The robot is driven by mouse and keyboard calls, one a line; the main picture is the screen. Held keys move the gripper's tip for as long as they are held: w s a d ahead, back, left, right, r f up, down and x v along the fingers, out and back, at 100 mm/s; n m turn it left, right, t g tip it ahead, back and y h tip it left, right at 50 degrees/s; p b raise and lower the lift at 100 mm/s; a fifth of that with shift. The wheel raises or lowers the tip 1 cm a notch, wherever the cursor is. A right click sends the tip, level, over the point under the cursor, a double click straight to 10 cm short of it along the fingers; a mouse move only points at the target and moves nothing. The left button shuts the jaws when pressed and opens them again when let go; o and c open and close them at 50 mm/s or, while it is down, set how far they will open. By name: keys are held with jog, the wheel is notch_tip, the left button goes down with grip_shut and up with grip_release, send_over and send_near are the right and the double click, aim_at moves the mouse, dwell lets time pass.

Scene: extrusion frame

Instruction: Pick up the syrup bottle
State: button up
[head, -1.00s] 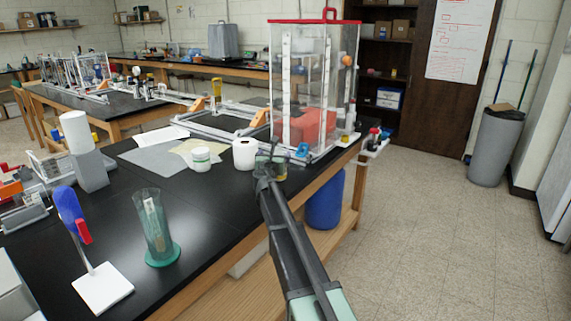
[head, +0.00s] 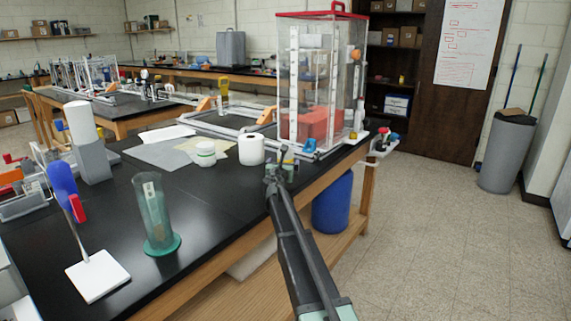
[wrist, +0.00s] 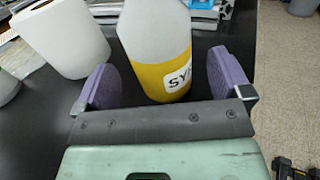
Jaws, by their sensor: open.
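The syrup bottle (wrist: 163,55) is white above with a yellow lower band and a label reading "SY". It stands on the black bench in the wrist view, between and just beyond the two purple finger pads of my gripper (wrist: 165,83). The fingers are apart, with dark gaps on both sides of the bottle, and nothing is held. The bottle's top is cut off by the picture edge. In the head view my gripper (head: 279,172) is at the bench's right edge, and the bottle is largely hidden behind it.
A white paper roll (head: 251,150) stands close left of the bottle. A white tub (head: 205,153) is further left. A clear red-topped enclosure (head: 318,85) stands just behind. A green cylinder (head: 156,215) is nearer on the left. Open floor lies right of the bench.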

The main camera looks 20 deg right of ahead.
aim_at(285, 161)
jog(key=x, duration=0.3)
jog(key=shift+w+d, duration=0.15)
jog(key=c, duration=1.1)
notch_tip(285, 161, up, 20)
jog(key=p, duration=2)
